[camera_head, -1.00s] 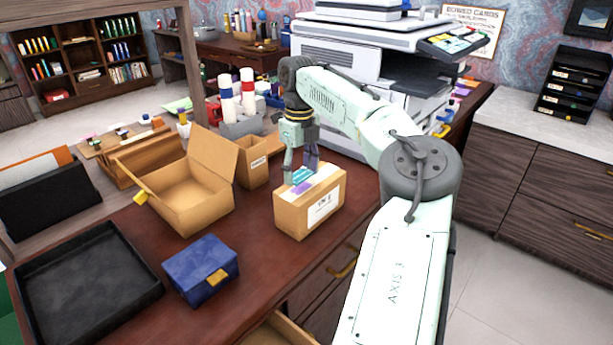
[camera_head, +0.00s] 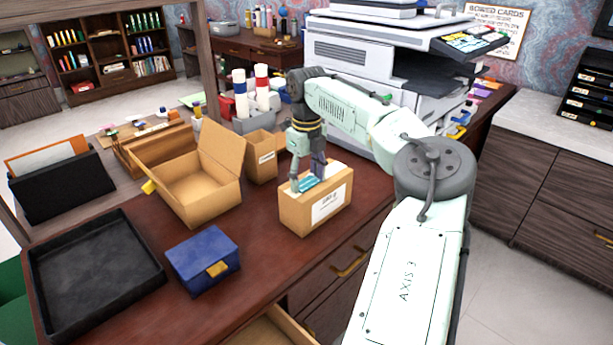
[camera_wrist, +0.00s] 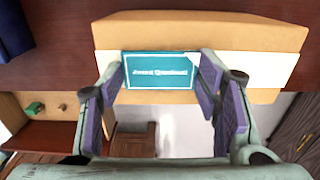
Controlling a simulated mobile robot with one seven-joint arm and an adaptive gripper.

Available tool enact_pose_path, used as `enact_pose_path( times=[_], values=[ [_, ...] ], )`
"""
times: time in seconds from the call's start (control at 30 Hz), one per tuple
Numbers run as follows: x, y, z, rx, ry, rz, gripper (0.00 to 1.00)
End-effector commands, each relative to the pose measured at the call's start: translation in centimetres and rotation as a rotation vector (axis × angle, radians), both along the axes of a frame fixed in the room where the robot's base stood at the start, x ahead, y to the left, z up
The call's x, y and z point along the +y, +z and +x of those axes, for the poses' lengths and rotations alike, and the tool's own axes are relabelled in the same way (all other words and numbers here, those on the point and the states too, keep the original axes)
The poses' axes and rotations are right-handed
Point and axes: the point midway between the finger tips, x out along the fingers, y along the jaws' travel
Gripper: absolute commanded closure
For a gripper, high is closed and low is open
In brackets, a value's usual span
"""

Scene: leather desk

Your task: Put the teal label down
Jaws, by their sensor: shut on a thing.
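The teal label (camera_wrist: 160,71) is a flat rectangle with white lettering and a pale corner. My gripper (camera_wrist: 161,82) is shut on it, with one finger at each side edge in the wrist view. In the head view my gripper (camera_head: 307,184) points down over the top of a closed cardboard box (camera_head: 318,212), and the teal label (camera_head: 308,184) shows between the fingers. The label is at or just above the box top; I cannot tell whether it touches. A white label is on the box's front face.
An open cardboard box (camera_head: 193,205), a small blue box (camera_head: 203,263) and a black tray (camera_head: 92,275) stand on the desk to the left. A small carton (camera_head: 262,158) stands behind. Bare desk lies in front of the closed box.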

Motion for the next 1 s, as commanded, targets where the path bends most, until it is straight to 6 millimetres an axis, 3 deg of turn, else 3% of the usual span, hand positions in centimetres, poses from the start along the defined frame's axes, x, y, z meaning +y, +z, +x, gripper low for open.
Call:
enact_pose_path(
  times=[0.2,0.23,0.5,1.0],
  values=[
    [-0.09,-1.17,-0.21,0.013,-0.001,-0.001,0.52],
    [-0.09,-1.22,-0.23,0.013,-0.001,-0.002,0.39],
    [-0.15,-1.35,-0.29,0.016,-0.001,-0.004,0.22],
    [-0.16,-0.83,-0.16,0.009,-0.001,-0.004,0.22]
  ],
)
